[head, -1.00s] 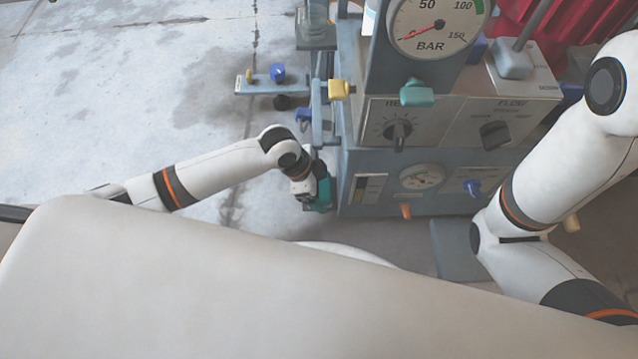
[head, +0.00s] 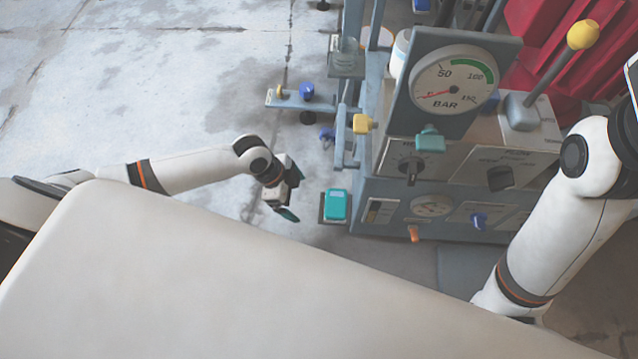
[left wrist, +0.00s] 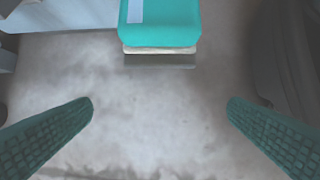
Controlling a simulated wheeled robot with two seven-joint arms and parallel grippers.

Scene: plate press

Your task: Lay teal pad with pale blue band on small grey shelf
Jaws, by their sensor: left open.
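The teal pad with its pale blue band (head: 336,205) lies on the small grey shelf (head: 332,221) at the left side of the press. In the left wrist view the pad (left wrist: 160,28) rests flat, band up, and the shelf's front edge (left wrist: 160,61) shows below it. My left gripper (head: 290,192) is open and empty, to the left of the pad and apart from it. In the left wrist view its two teal fingers (left wrist: 160,125) are wide apart with only floor between them. My right gripper is out of view; only its arm shows at the right.
The press (head: 430,180) with its pressure gauge (head: 453,80) stands right of the shelf. A yellow knob (head: 362,124) juts out above the pad. Another small shelf (head: 285,99) holds a blue and a yellow item. The floor left of the gripper is clear.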

